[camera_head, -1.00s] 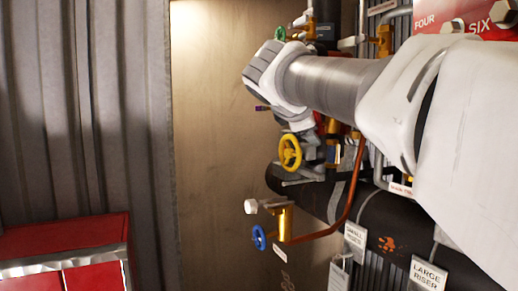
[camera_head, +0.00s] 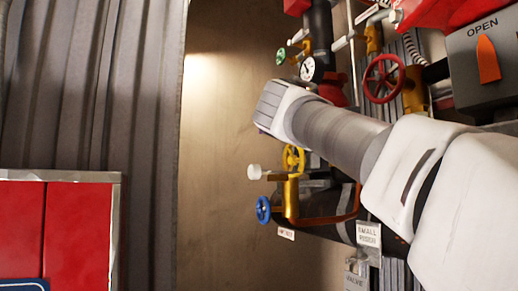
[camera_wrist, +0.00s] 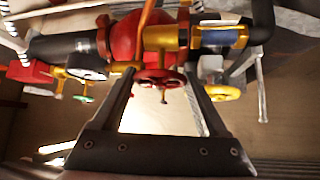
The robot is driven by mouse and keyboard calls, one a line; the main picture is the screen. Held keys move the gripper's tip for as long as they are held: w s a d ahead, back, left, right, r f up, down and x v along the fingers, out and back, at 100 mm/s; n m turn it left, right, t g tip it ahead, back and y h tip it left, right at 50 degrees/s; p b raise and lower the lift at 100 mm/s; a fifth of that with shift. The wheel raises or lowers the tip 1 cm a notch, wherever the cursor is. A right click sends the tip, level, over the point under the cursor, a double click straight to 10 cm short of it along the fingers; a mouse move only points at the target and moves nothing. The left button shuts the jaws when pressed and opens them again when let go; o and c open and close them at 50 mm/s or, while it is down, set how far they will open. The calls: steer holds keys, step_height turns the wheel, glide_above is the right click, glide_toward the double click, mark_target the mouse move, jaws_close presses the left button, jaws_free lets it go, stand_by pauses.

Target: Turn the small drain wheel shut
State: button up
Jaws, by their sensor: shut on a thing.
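A small red handwheel (camera_wrist: 160,79) sits on a brass valve (camera_wrist: 163,38) in the middle of the wrist view. My gripper (camera_wrist: 158,75) has one finger on each side of this wheel and is shut on it. In the head view my arm hides the fingers and that wheel. A blue handwheel (camera_head: 263,210) sits on another brass valve (camera_head: 291,197) with a copper pipe, low on the pipework. A white tag (camera_head: 286,234) hangs beside it, its text too small to read. I cannot tell from labels which wheel is the drain wheel.
A green wheel (camera_head: 281,56) and a gauge (camera_head: 307,68) are above. A larger red wheel (camera_head: 384,78) and a grey OPEN box (camera_head: 485,70) are at right. A red cabinet (camera_head: 75,235) stands at left.

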steer(key=m+b, duration=0.1)
steer(key=b, duration=0.1)
steer(key=m+t+h+b, duration=0.1)
steer(key=b, duration=0.1)
steer(key=shift+f, duration=0.35)
steer(key=shift+r+m+t+h+b, duration=0.15)
steer(key=shift+m+t+h+b, duration=0.25)
steer(key=shift+b, duration=0.6)
steer(key=shift+r+m+h, duration=0.2)
steer(key=shift+m+h, duration=0.1)
steer(key=o, duration=1.3)
steer(key=s+a+b, duration=0.1)
steer(key=s+a, duration=0.1)
steer(key=s, duration=0.2)
steer(key=s+a+b, duration=0.1)
steer(key=s+a, duration=0.1)
steer(key=s, duration=0.1)
steer(key=s+a, duration=0.2)
steer(key=s, duration=0.2)
steer(key=shift+s+f+b, duration=0.25)
steer(key=shift+s+b, duration=0.1)
steer(key=shift+b, duration=0.05)
steer(key=shift+c, duration=0.4)
